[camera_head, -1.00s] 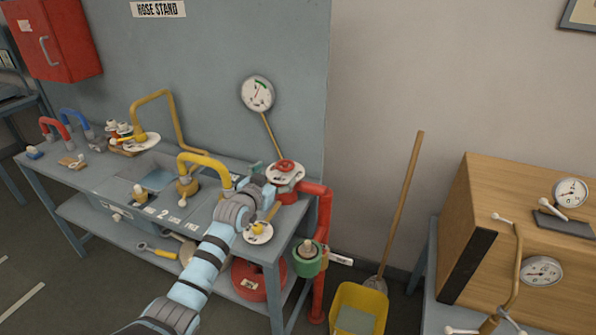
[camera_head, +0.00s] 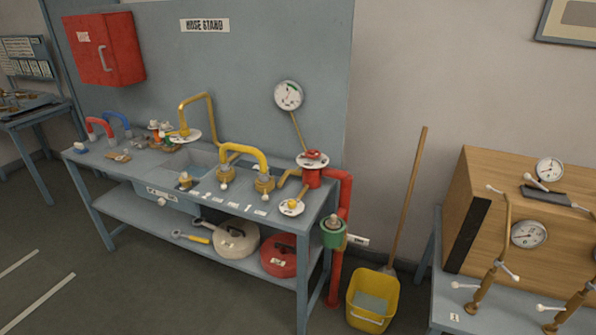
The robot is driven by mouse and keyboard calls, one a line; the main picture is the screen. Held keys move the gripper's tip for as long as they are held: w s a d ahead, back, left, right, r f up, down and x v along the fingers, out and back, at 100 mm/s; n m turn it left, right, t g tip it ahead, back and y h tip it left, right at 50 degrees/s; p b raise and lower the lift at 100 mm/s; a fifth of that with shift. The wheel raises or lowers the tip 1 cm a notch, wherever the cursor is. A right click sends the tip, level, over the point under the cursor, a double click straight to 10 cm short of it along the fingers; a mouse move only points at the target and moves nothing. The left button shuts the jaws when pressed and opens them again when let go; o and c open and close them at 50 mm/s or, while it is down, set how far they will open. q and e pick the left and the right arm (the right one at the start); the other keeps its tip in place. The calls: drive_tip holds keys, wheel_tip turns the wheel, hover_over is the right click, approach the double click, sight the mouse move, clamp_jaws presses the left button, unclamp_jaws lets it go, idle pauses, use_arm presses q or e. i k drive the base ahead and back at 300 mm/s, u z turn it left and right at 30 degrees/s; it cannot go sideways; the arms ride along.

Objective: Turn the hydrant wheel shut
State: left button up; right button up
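The small red hydrant wheel (camera_head: 313,156) sits on top of the red hydrant pipe (camera_head: 346,200) at the right end of the hose stand bench. A white round plate (camera_head: 302,163) with marks lies under the wheel. How far the wheel is turned is too small to tell. A white round gauge (camera_head: 288,95) stands on a thin brass stem behind the wheel. A green coupling (camera_head: 333,234) is on the hydrant's lower outlet. Neither of my grippers is in view, and nothing touches the wheel.
The grey bench (camera_head: 130,172) carries yellow, red and blue bent pipes. Hose reels lie on its lower shelf. A yellow bucket (camera_head: 374,313) and a broom (camera_head: 407,200) stand right of the hydrant. A wooden cabinet (camera_head: 478,175) stands farther right. The floor in front is clear.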

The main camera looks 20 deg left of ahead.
sight(312, 151)
drive_tip(key=z, duration=0.95)
drive_tip(key=k, duration=0.1)
drive_tip(key=u, duration=1.85)
drive_tip(key=i, duration=1.1)
drive_tip(key=z, duration=0.2)
